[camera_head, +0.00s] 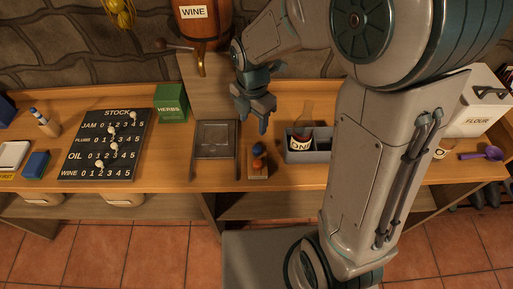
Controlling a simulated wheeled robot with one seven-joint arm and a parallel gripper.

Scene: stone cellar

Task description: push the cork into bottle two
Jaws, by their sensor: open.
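My gripper (253,122) is open and points down over the counter, just behind a small wooden block (257,173). An orange piece and a dark blue piece show on or above this block; they are too small to tell apart clearly. A dark reddish bottle (304,118) with a white label stands upright in a grey divided crate (319,156). Its label seems to read "ONE". Right of my arm, part of a pale label ending in "O" (443,153) shows; my arm hides the rest of that object. I cannot make out a cork for certain.
A grey framed plate (216,139) lies left of the block. A stock board (105,145), green herbs box (171,103) and blue box (36,164) stand further left. A wine barrel (203,24) is behind. A flour bin (480,112) and purple scoop (482,154) are at right.

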